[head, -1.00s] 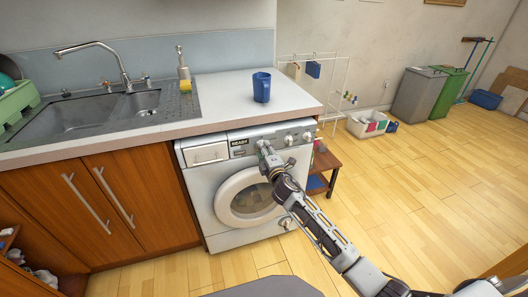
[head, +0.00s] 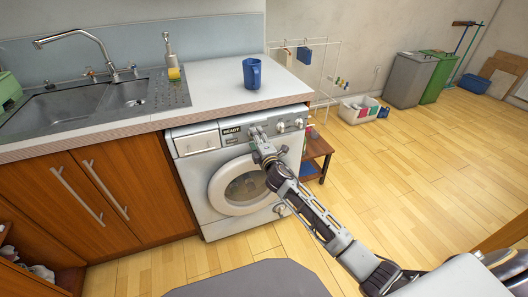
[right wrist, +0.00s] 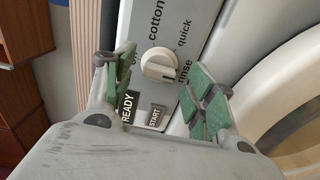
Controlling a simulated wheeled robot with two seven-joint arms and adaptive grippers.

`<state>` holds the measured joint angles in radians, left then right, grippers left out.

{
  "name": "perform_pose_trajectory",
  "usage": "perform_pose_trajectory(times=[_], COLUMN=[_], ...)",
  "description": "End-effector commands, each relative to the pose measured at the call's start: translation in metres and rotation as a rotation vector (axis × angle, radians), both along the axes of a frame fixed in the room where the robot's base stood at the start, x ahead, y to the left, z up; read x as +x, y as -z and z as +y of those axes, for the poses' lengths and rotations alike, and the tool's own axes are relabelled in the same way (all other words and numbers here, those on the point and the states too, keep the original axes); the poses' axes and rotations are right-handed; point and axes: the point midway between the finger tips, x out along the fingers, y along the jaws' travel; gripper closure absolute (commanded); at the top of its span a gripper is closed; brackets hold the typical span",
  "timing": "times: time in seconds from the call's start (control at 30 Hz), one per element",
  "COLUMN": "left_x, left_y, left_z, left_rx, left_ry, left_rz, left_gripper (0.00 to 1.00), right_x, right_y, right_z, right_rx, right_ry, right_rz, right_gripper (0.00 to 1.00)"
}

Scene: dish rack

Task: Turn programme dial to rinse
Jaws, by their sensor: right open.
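The white washing machine (head: 190,175) stands under the counter, its display reading READY. Its round white programme dial (right wrist: 160,65) shows in the right wrist view, with the labels cotton, quick and rinse around it. A bar crosses the dial; which end is the pointer is unclear. My right gripper (right wrist: 158,78) is open, with one green-padded finger on each side of the dial and visible gaps to it. My left gripper is not in view.
A start button (right wrist: 156,116) and the READY display (right wrist: 127,108) lie close to the fingers. A blue mug (head: 252,74) stands on the counter above. A small wooden shelf (head: 318,150) is right of the machine.

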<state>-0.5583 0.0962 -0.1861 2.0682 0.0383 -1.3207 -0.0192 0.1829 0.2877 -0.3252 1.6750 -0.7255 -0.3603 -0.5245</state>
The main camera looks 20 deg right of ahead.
Motion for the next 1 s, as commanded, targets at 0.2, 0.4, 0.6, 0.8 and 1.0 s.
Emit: perform_pose_trajectory(times=[0.2, 0.4, 0.6, 0.8, 1.0], left_x=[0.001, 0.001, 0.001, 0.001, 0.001], left_y=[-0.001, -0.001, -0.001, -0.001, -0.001], left_z=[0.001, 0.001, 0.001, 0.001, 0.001], left_rx=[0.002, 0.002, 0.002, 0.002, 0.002], left_ry=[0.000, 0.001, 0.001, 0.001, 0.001], left_rz=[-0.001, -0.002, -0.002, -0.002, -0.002], left_gripper=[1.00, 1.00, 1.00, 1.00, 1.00], right_x=[-0.015, -0.033, -0.051, -0.068, -0.086], right_y=[0.000, 0.001, 0.001, 0.000, 0.001], right_z=[-0.001, -0.001, -0.002, -0.002, -0.003], right_rx=[0.000, 0.000, 0.000, 0.001, 0.000], right_ry=[0.000, 0.000, 0.000, 0.000, 0.000], right_rz=[0.000, 0.001, 0.002, 0.001, 0.001], right_gripper=[0.45, 0.45, 0.45, 0.45, 0.45])
